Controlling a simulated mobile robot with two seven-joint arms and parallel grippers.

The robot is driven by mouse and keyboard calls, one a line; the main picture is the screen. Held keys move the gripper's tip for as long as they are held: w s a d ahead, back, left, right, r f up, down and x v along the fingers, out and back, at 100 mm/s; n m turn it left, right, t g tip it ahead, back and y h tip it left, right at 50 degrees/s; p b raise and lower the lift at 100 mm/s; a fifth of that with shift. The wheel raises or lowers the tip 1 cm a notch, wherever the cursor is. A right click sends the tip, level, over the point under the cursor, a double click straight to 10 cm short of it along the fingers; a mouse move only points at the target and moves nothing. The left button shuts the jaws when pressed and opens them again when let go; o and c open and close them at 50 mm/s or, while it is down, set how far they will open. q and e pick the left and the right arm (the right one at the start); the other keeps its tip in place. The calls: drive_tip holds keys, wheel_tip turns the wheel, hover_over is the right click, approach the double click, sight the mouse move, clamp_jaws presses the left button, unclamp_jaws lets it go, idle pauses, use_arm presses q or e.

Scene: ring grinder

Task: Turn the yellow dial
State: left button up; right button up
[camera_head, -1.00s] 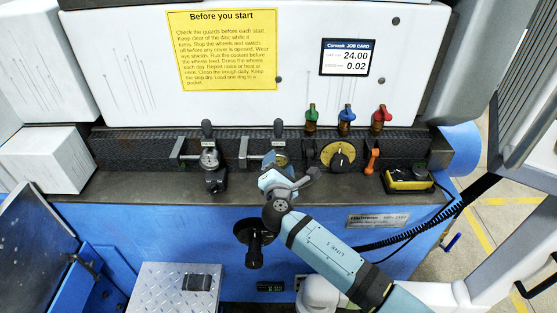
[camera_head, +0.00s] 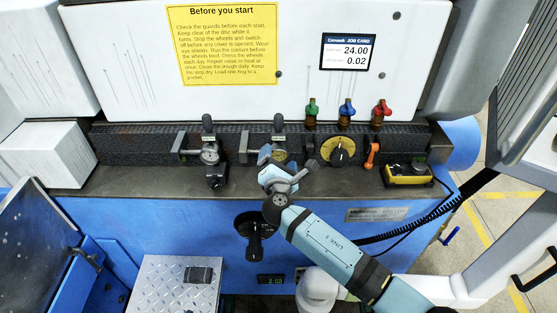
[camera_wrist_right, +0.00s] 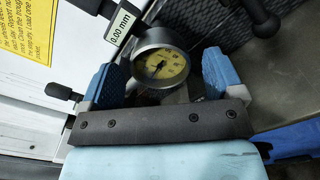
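The yellow dial (camera_head: 327,151) is a yellow disc with a black knob at its centre, mounted on the dark front strip of the machine. My right gripper (camera_head: 276,163) is left of it and apart from it, at a round gauge. In the right wrist view the gauge (camera_wrist_right: 160,68) has a pale yellow face and lies between the blue fingertips of my right gripper (camera_wrist_right: 158,78). The fingers are spread wide, and I see no firm grip on the gauge. The yellow dial is not seen in the wrist view. My left gripper is out of view.
Another gauge (camera_head: 210,154) stands further left. Green, blue (camera_head: 346,110) and red valve handles rise above the dial. An orange lever (camera_head: 372,154) and a yellow box (camera_head: 407,175) are to its right. A black handwheel (camera_head: 254,232) is below my gripper.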

drive_tip(key=shift+s+f, duration=0.1)
drive_tip(key=shift+s, duration=0.25)
drive_tip(key=s+b, duration=0.1)
drive_tip(key=s, duration=1.2)
drive_tip(key=shift+s+d, duration=0.1)
